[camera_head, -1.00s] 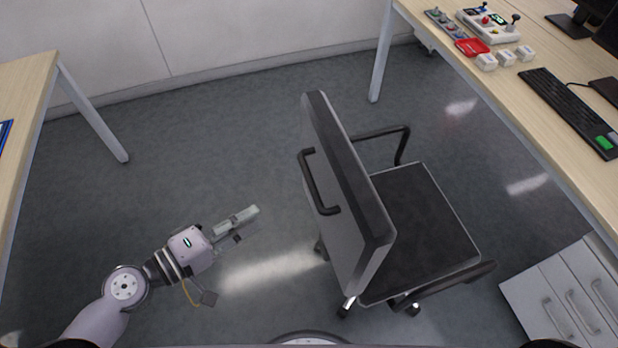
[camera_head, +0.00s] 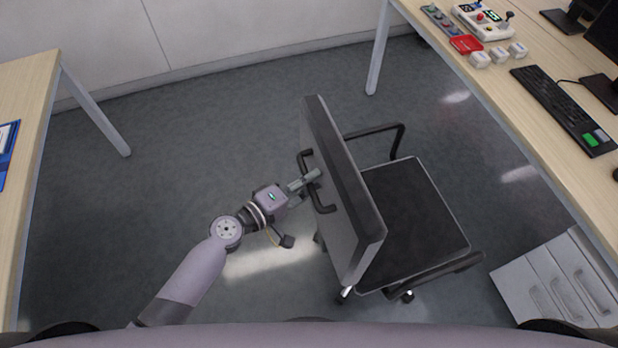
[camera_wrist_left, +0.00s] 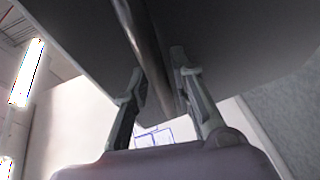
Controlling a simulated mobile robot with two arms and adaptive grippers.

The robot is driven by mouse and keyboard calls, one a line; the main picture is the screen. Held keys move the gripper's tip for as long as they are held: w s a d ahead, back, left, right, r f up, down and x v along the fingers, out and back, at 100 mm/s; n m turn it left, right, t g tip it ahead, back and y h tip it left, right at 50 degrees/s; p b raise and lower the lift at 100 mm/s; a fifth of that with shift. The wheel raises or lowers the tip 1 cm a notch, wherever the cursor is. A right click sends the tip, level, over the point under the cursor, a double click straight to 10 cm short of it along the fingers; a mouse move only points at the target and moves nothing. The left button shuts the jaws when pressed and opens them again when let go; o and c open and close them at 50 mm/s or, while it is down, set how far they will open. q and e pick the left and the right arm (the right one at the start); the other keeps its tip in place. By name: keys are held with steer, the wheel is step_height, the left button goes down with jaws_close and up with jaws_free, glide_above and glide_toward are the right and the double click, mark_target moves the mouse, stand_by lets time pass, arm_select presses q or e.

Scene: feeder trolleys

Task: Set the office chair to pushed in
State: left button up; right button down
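The office chair (camera_head: 412,215) stands on the floor near the right desk (camera_head: 588,185), its seat facing that desk and its grey backrest (camera_head: 345,200) facing my left arm. A gap of floor separates the seat from the desk edge. A black handle (camera_head: 325,208) is on the rear of the backrest. My left gripper (camera_head: 310,179) is at this handle. In the left wrist view its two fingers (camera_wrist_left: 160,65) are apart on either side of the handle bar (camera_wrist_left: 144,40); a firm grip does not show. My right gripper is not in view.
A white drawer cabinet (camera_head: 555,285) stands right of the chair, by the right desk. A desk leg (camera_head: 378,50) stands beyond the chair. Another desk (camera_head: 32,95) is at the left. The floor between the desks is otherwise clear.

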arm_select(q)
steer(key=shift+c, duration=0.5)
jaws_close()
stand_by(0.3)
